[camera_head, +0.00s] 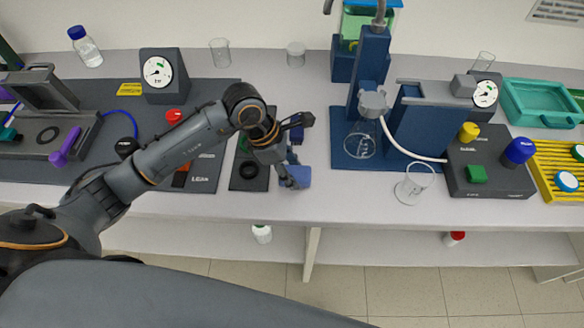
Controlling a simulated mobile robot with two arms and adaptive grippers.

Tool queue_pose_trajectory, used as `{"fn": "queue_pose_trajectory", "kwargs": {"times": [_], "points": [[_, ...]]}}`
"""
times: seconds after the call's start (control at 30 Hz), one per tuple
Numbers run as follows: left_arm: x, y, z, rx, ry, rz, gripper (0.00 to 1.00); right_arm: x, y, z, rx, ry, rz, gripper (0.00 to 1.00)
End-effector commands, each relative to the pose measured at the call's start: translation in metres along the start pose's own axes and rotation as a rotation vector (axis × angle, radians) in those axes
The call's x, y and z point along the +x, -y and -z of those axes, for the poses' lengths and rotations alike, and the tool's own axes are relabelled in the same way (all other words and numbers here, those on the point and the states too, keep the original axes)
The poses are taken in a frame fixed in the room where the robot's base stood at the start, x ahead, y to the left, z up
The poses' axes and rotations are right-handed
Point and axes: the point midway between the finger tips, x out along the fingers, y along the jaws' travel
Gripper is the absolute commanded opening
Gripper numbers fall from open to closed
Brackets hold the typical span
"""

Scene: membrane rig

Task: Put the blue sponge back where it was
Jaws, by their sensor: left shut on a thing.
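The blue sponge (299,178) is a small blue block near the front edge of the bench, just right of a dark plate with a round recess. My left gripper (292,168) reaches in from the left and is shut on the sponge. The gripper's fingers partly cover the sponge. I cannot tell whether the sponge touches the bench top. My right gripper is not in view.
The dark plate (249,178) lies left of the sponge. A blue stand (368,75) with a glass funnel and a grey pump box (490,180) stand to the right. A glass beaker (414,185) is near the front edge. White bench (320,203) is clear around the sponge's front.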

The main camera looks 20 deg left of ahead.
Motion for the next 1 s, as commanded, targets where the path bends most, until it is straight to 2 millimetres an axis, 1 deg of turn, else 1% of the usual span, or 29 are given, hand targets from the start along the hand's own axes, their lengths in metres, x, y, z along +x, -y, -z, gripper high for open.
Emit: {"fn": "queue_pose_trajectory", "kwargs": {"times": [0.03, 0.1, 0.37, 0.47, 0.5, 0.57, 0.6, 0.9, 1.0], "points": [[0.003, 0.001, 0.001, -0.003, 0.001, 0.004, 0.2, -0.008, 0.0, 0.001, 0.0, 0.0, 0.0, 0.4], [0.008, 0.0, 0.003, -0.001, 0.002, 0.0, 0.2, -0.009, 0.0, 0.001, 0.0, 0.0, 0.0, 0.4], [0.011, -0.001, 0.004, 0.001, 0.002, -0.002, 0.2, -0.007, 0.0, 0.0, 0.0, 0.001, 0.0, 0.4], [0.014, -0.001, 0.006, 0.001, 0.001, -0.002, 0.2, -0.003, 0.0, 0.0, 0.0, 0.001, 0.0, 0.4], [0.014, -0.001, 0.006, 0.001, 0.002, -0.002, 0.47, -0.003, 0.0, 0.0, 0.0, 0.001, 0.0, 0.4], [0.013, -0.001, 0.005, 0.0, 0.002, -0.002, 0.59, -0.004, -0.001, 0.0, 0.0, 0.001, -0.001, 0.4], [0.013, -0.001, 0.005, 0.0, 0.002, -0.002, 0.68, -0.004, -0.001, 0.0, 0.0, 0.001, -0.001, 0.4], [0.012, -0.001, 0.005, 0.0, 0.002, -0.002, 0.68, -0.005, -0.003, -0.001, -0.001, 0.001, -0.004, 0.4], [0.008, -0.001, 0.003, 0.0, 0.002, -0.002, 0.68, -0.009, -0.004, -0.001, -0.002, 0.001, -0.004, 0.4]]}}
